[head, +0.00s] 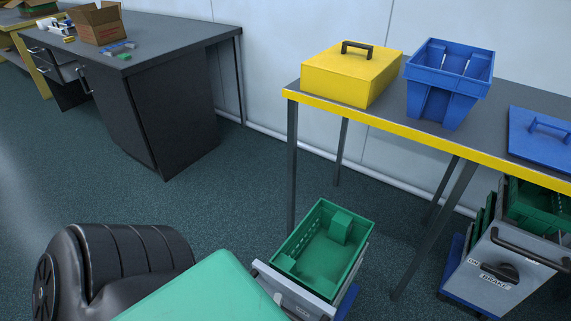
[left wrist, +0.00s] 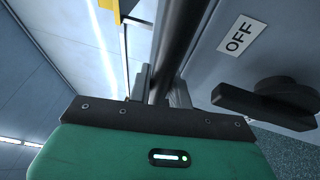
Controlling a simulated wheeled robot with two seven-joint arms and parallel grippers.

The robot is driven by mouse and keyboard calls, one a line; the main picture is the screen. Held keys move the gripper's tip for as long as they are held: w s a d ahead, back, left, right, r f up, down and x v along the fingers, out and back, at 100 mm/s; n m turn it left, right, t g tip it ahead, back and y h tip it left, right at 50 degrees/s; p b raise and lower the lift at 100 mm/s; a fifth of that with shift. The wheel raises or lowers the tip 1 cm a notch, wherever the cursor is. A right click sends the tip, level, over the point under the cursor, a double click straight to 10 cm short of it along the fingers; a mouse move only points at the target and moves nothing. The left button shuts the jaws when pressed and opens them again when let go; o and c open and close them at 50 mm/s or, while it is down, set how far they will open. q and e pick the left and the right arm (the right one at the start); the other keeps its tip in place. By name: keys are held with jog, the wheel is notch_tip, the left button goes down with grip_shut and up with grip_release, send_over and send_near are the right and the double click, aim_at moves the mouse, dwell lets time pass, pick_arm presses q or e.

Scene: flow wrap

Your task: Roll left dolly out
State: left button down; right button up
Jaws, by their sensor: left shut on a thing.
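The left dolly (head: 312,303) stands at the bottom middle of the head view, by the table's left legs. It has a grey end panel and carries a green crate (head: 318,256). My left gripper (left wrist: 162,92) is shut around the dark handle bar (left wrist: 178,45) of the dolly in the left wrist view. There the grey panel (left wrist: 225,70) shows an OFF label (left wrist: 240,35) and a black knob (left wrist: 285,98). In the head view my green left arm hides the dolly's near corner and the fingers. My right gripper is not in view.
A yellow-edged table (head: 390,128) bears a yellow box (head: 345,80), a blue bin (head: 437,100) and a blue lid (head: 540,135). A second dolly (head: 500,275) with a BRAKE knob stands at right. A dark desk (head: 165,100) stands at left. The floor between is clear.

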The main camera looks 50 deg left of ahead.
pick_arm(q)
jog(key=shift+s+d, duration=0.1)
jog(key=shift+s, duration=0.1)
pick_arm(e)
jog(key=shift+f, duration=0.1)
pick_arm(q)
jog(key=c, duration=1.3)
grip_release()
jog(key=v, duration=1.3)
jog(key=shift+s+d+b, duration=0.3)
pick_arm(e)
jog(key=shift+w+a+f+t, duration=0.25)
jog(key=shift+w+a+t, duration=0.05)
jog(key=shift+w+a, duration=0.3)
pick_arm(q)
jog(key=shift+f, duration=0.1)
